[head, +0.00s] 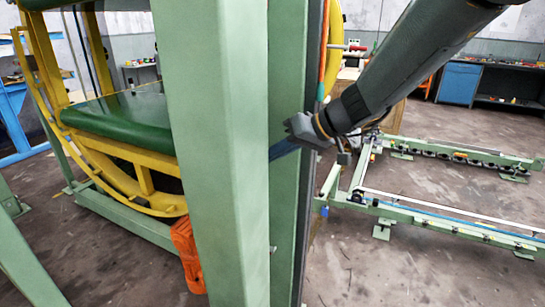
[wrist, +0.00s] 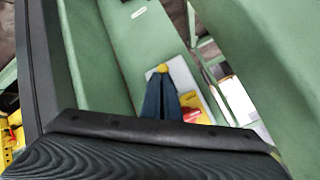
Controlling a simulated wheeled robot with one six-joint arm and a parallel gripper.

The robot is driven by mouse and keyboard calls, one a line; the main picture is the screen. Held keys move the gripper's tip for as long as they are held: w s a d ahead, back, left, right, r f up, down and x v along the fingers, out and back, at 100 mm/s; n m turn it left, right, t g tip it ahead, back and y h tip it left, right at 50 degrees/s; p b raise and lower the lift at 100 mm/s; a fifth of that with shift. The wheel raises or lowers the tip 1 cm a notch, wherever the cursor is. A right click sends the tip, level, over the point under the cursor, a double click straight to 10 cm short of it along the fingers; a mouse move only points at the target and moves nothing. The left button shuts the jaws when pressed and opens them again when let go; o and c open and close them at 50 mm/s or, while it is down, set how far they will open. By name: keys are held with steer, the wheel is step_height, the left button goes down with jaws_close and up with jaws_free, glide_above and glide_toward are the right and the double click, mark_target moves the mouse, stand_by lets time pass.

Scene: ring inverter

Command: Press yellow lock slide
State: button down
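A small round yellow knob (wrist: 163,68), which looks like the yellow lock slide, shows in the wrist view in front of a light plate on the green frame. My gripper (wrist: 163,80) has its two dark blue fingers together, with their tips right at the knob. I cannot tell whether they touch it. In the head view my gripper (head: 285,149) reaches left between the green posts. Its fingertips and the yellow slide are hidden behind the near post there.
A thick green post (head: 215,150) stands close in front of my gripper. The yellow ring (head: 110,165) with a green padded bed is at left. A low green conveyor frame (head: 440,215) lies at right. A blue cabinet (head: 459,84) stands at the back.

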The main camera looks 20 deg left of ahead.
stand_by(0.3)
steer(key=v, duration=1)
steer(key=shift+p, duration=0.35)
steer(key=s+d+f+m+h, duration=0.3)
steer(key=s+d+f, duration=0.2)
steer(key=d, duration=0.6)
steer(key=s+d+f+m+h, duration=0.3)
steer(key=s+d+f, duration=0.3)
steer(key=d, duration=0.6)
steer(key=s+d+f+m+h, duration=0.4)
steer(key=s+d+f, duration=0.2)
steer(key=d, duration=0.6)
steer(key=shift+s+f+g+p, duration=0.15)
steer(key=shift+s+g+p, duration=0.15)
steer(key=shift+s+p, duration=0.2)
